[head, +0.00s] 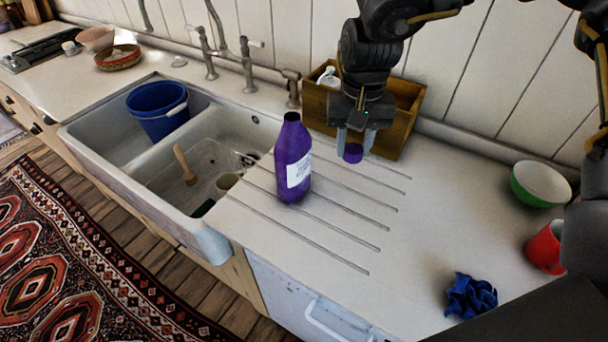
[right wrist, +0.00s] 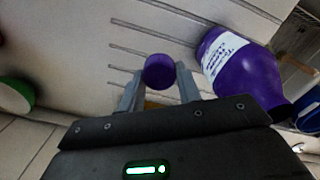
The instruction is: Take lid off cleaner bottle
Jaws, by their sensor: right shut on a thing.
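The purple cleaner bottle (head: 292,160) with a white label stands upright on the ribbed drainboard, right of the sink. Its neck shows dark at the top, with no lid on it. It also shows at the right of the right wrist view (right wrist: 240,65). The purple lid (head: 352,153) is between the fingertips of my right gripper (head: 356,143), to the right of the bottle and apart from it. In the right wrist view the lid (right wrist: 159,71) sits at the fingertips, and the gripper is shut on it. My left gripper is not in view.
A wooden box (head: 402,107) with a white bottle stands behind my right gripper. The sink (head: 215,150) holds a blue bucket (head: 158,109). At the right are a green bowl (head: 540,184), a red mug (head: 544,247) and a blue cloth (head: 470,296).

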